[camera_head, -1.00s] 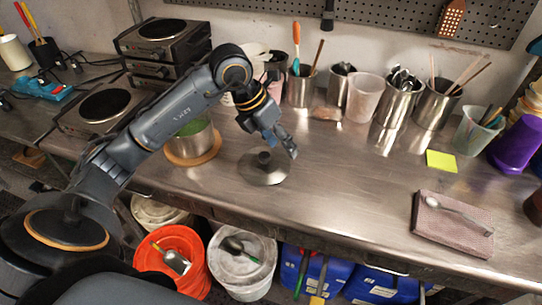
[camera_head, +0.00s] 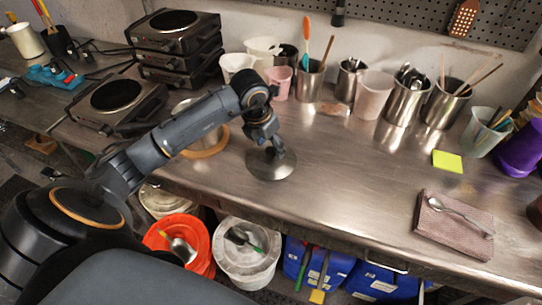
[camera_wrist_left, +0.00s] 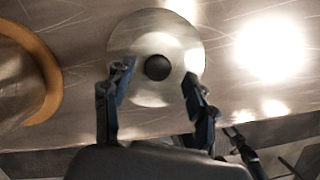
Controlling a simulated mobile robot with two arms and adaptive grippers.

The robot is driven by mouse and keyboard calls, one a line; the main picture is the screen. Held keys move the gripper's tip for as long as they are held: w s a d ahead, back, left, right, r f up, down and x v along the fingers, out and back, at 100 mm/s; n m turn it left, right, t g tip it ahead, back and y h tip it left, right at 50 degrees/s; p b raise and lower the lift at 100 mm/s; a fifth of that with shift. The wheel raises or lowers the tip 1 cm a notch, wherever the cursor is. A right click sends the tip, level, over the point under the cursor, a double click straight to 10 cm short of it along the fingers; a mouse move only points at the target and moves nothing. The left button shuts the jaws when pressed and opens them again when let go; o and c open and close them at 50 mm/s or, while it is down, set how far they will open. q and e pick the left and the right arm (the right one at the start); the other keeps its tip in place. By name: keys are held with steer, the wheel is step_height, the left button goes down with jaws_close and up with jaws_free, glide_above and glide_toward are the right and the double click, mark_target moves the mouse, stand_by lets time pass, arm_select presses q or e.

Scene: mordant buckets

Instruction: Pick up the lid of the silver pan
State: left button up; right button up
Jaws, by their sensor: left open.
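The silver lid (camera_head: 271,168) lies flat on the metal table, to the right of the pan. In the left wrist view the lid (camera_wrist_left: 152,30) shows as a shiny disc with a round dark knob (camera_wrist_left: 158,67) in its middle. My left gripper (camera_head: 272,150) is over the lid, close to its knob. In the left wrist view its two fingers (camera_wrist_left: 155,72) are apart, one on each side of the knob. The silver pan (camera_head: 183,107) stands on a round wooden board, mostly hidden behind my left arm.
The wooden board (camera_head: 219,146) is left of the lid. Metal and plastic cups (camera_head: 309,82) with utensils stand along the back wall. Hot plates (camera_head: 117,98) are at the left. The table to the right is clear up to a folded cloth (camera_head: 455,227) with a spoon.

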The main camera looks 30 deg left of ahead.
mark_target(271, 150)
arm_select(q)
steer(key=x, duration=0.3)
steer(key=shift+a+f+p, duration=0.15)
steer(key=shift+f+p, duration=0.05)
steer(key=shift+p, duration=0.15)
steer(key=shift+c, duration=0.2)
jaws_close()
